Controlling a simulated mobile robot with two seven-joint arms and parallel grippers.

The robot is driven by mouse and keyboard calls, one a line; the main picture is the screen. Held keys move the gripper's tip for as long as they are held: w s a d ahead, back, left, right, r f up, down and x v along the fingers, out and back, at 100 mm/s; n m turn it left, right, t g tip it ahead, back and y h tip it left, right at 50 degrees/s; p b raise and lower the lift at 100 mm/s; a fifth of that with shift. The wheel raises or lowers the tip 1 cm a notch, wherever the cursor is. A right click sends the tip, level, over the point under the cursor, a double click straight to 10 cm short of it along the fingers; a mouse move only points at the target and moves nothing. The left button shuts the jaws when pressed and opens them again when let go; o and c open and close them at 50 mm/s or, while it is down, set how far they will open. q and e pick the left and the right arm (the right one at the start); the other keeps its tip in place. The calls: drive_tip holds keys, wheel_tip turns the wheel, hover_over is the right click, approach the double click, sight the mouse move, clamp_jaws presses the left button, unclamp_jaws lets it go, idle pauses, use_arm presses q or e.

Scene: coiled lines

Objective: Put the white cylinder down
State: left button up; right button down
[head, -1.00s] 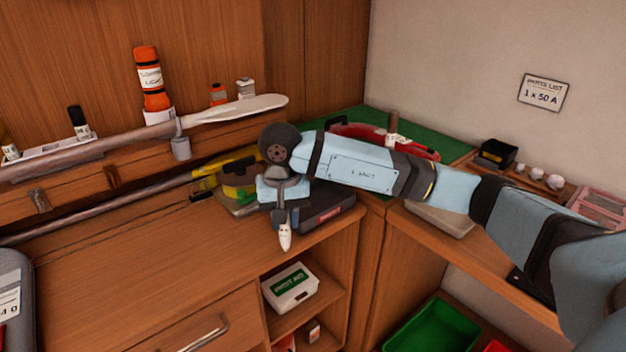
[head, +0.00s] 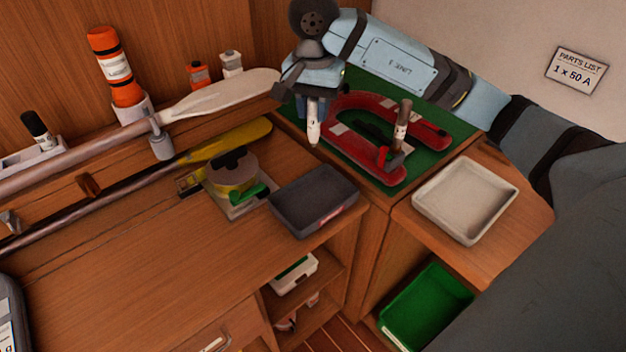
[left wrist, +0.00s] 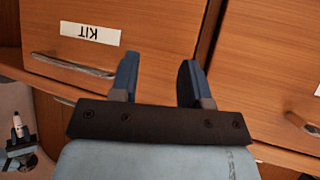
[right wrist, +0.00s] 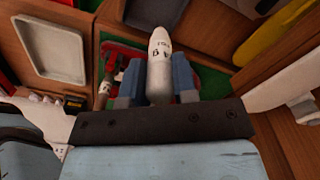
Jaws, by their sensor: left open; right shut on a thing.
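The white cylinder (head: 313,132) has a pointed lower end and dark print. It hangs nearly upright from my right gripper (head: 313,101), which is shut on it, in front of the left part of the red U-shaped piece (head: 365,166) on the green mat (head: 436,165). I cannot tell how high its tip is. The right wrist view shows the cylinder (right wrist: 160,62) between the blue fingers of the right gripper (right wrist: 158,78). My left gripper (left wrist: 159,78) is open and empty, facing wooden drawer fronts; it is not in the head view.
A brown and white upright cylinder (head: 402,122) stands by the red piece. A dark tray (head: 285,214) and a yellow round item (head: 232,171) lie on the wooden counter. A pale empty tray (head: 497,215) stands right, above a green bin (head: 388,325).

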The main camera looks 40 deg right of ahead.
wheel_tip(320, 180, down, 18)
drive_tip(key=shift+r+p, duration=0.15)
drive_tip(key=shift+p, duration=0.25)
drive_tip(key=shift+f, duration=0.2)
drive_tip(key=c, duration=0.9)
unclamp_jaws()
